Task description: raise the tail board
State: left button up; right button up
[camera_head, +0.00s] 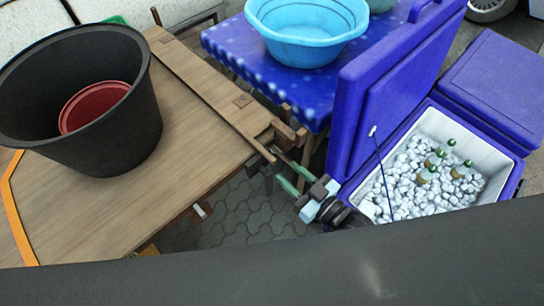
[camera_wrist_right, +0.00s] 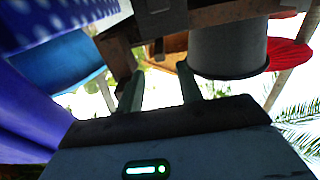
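The tail board (camera_head: 205,82) is a long wooden plank along the right edge of the wooden cart bed (camera_head: 190,125). It looks about level with the bed, with a dark gap line between them and a small wooden block on top. My right gripper (camera_head: 284,170) is just below and beside the board's near end. Its two green fingers are apart in the right wrist view (camera_wrist_right: 158,90), with only bright background between them. A brown wooden part (camera_wrist_right: 115,52) shows just beyond one finger; I cannot tell whether they touch. My left gripper is not in view.
A black tub (camera_head: 130,105) with a red bowl (camera_head: 92,105) stands on the bed. A blue-covered table (camera_head: 235,50) with a light-blue basin (camera_head: 305,45) is behind the board. An open blue cooler (camera_head: 508,185) with ice and bottles stands right of my right gripper.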

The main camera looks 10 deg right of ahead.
aim_at(275, 162)
jog(key=shift+x, duration=3.55)
grip_shut()
